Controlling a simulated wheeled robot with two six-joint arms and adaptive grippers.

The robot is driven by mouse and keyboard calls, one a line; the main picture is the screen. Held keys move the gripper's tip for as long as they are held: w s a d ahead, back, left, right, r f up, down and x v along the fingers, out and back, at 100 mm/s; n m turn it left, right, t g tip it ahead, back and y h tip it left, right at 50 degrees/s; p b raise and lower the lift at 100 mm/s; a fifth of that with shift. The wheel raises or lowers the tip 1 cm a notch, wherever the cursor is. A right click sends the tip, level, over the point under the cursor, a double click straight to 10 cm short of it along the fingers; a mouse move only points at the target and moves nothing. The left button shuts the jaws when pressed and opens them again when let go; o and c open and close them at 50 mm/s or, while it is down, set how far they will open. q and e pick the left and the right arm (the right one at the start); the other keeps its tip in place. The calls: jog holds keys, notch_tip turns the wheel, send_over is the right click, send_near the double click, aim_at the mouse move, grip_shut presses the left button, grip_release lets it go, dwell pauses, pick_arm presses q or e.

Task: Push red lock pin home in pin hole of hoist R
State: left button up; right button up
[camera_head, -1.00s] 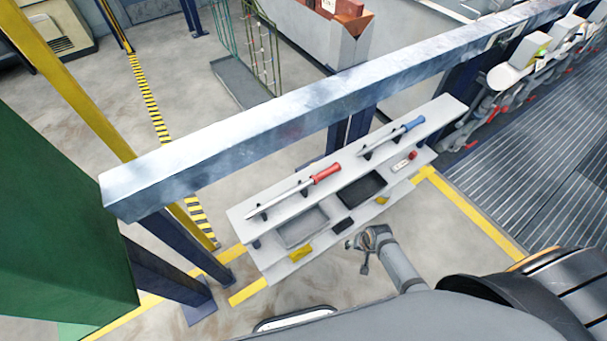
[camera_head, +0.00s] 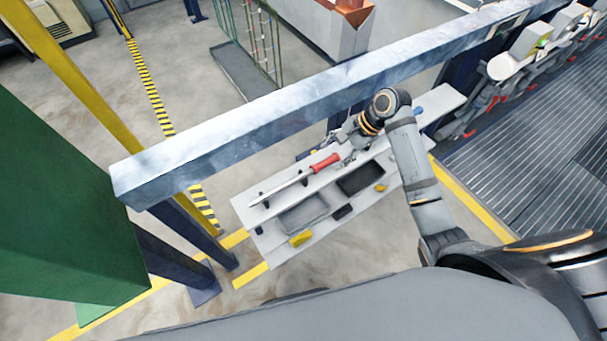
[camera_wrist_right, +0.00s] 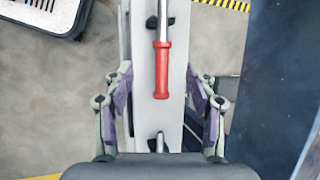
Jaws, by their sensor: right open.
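The red lock pin lies on the upper shelf of a grey rack, its red handle (camera_head: 325,162) to the right and its long metal shaft (camera_head: 285,188) to the left. In the right wrist view its red handle (camera_wrist_right: 161,72) points toward me, between the spread jaws. My right gripper (camera_head: 347,138) is over the rack just beyond the handle's right end. It is open and empty in the right wrist view (camera_wrist_right: 161,84), and I see no contact with the pin. My left gripper is not in view. I cannot make out hoist R or its pin hole.
A blue-handled tool (camera_head: 418,112) on the same shelf is mostly hidden by my arm. A green column (camera_head: 60,210) stands left.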

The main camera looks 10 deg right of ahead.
aim_at(315, 168)
jog(key=x, duration=0.5)
jog(key=p+x, duration=0.1)
jog(key=x, duration=0.3)
jog(key=shift+w+a+f, duration=0.2)
jog(key=shift+w+f, duration=0.1)
grip_shut()
jog(key=shift+r, duration=0.1)
